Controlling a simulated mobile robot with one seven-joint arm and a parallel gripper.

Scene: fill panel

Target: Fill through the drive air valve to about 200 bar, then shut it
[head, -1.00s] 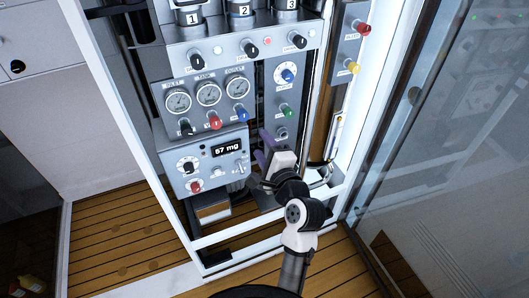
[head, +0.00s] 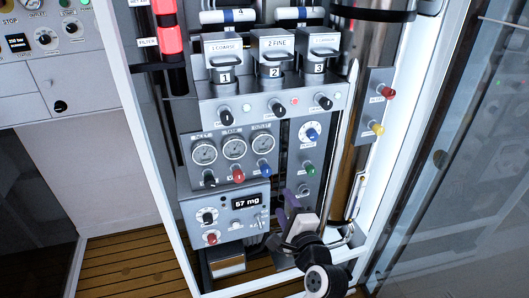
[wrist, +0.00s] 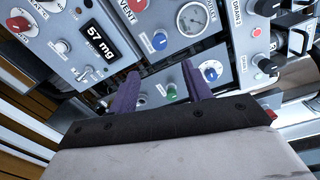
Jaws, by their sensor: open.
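My gripper (head: 288,205) is open and empty, its purple fingers in front of the lower part of the narrow right-hand panel column. In the wrist view the fingers (wrist: 160,68) point at the panel. Between and beyond them are a green knob (wrist: 172,95) and a blue knob (wrist: 160,41). The green knob (head: 309,168) sits below a white dial with a blue centre (head: 312,132). Three round gauges (head: 234,148) sit above a black knob (head: 209,178), a red knob (head: 237,175) and the blue knob (head: 265,169). Labels are too small to tell which knob is drive air; needle readings are unclear.
A box with a display (head: 247,201) reading 57 mg is left of my gripper. Numbered canisters (head: 274,72) stand above. A side plate (head: 379,108) carries red and yellow knobs. The white cabinet frame (head: 150,150) and a glass door (head: 455,170) flank the panel.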

